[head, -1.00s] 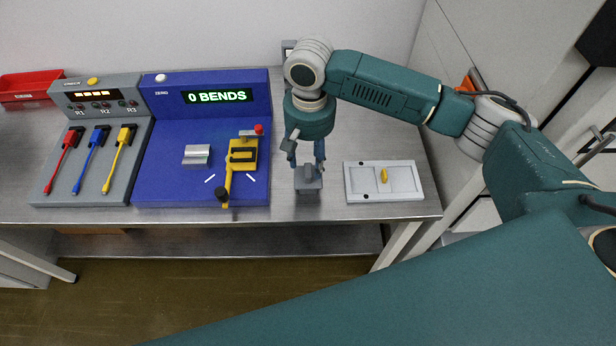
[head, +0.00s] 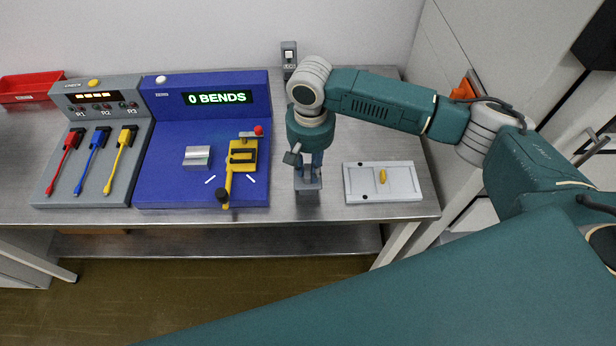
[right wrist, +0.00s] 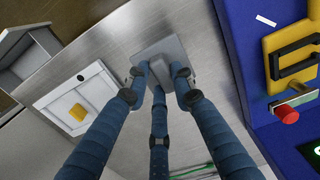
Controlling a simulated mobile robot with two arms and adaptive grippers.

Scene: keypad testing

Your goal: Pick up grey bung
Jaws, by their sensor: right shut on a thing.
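The grey bung is a small block with a flat square flange and a raised grip; it shows in the head view (head: 308,183) and in the right wrist view (right wrist: 158,52). It is on the table between the blue bend station and the white panel. My right gripper (head: 308,172) comes down on it from above. In the right wrist view its blue fingers (right wrist: 160,78) are closed around the raised grip of the bung. Whether the bung is clear of the table is hard to tell. My left gripper is not in view.
The blue station (head: 175,183) with a yellow bending tool (head: 243,155) stands close to the left. The white panel (head: 404,188) with a yellow knob (head: 383,177) lies to the right. A grey cable station (head: 60,190) is farther left. A small grey device (head: 289,55) stands behind.

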